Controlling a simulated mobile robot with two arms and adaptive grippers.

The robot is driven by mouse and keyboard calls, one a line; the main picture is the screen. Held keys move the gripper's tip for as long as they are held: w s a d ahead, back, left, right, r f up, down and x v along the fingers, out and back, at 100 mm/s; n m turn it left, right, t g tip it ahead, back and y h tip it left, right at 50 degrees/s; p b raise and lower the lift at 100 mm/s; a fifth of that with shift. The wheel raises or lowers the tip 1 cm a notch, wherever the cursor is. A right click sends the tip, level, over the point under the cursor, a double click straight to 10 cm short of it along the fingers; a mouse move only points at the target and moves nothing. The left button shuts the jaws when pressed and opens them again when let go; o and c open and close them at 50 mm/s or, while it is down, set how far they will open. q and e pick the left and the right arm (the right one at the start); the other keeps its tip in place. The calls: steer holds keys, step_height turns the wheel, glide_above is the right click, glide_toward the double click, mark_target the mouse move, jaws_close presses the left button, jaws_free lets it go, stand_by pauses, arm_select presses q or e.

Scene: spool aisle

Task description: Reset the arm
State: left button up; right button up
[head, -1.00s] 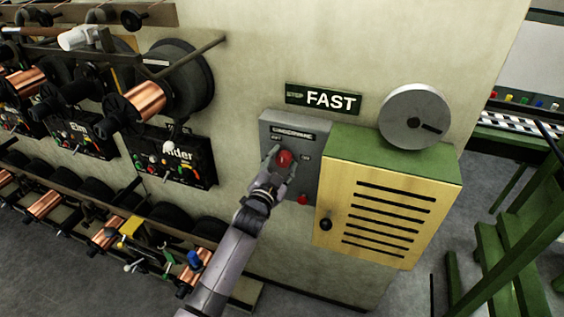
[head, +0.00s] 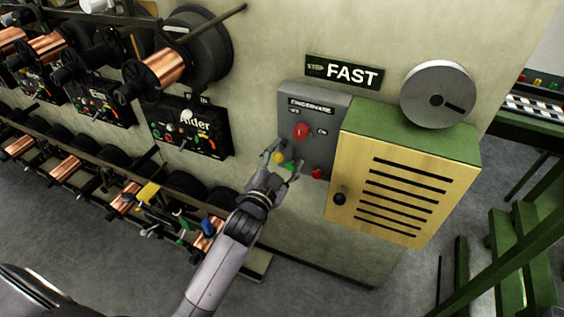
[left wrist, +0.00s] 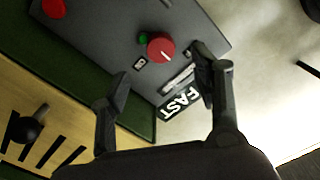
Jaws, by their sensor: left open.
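My left arm comes in from the bottom of the head view. Its gripper (head: 282,160) is open and empty in front of the lower left part of a grey control box (head: 318,140) on the wall. The box carries a red round knob (head: 301,131), and a smaller red button (head: 317,174) low at its right. In the left wrist view the red knob (left wrist: 160,47) lies beyond the open fingers (left wrist: 160,80), apart from them. A green lamp (left wrist: 143,41) sits beside it. My right gripper is not in view.
A yellow cabinet (head: 350,215) with a green top adjoins the grey box on the right. A FAST sign (head: 345,72) and a grey disc (head: 438,94) are above. Copper spools (head: 152,70) and black panels (head: 188,127) fill the left. Green steps (head: 500,235) stand at right.

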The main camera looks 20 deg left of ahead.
arm_select(q)
steer(key=shift+s, duration=1.05)
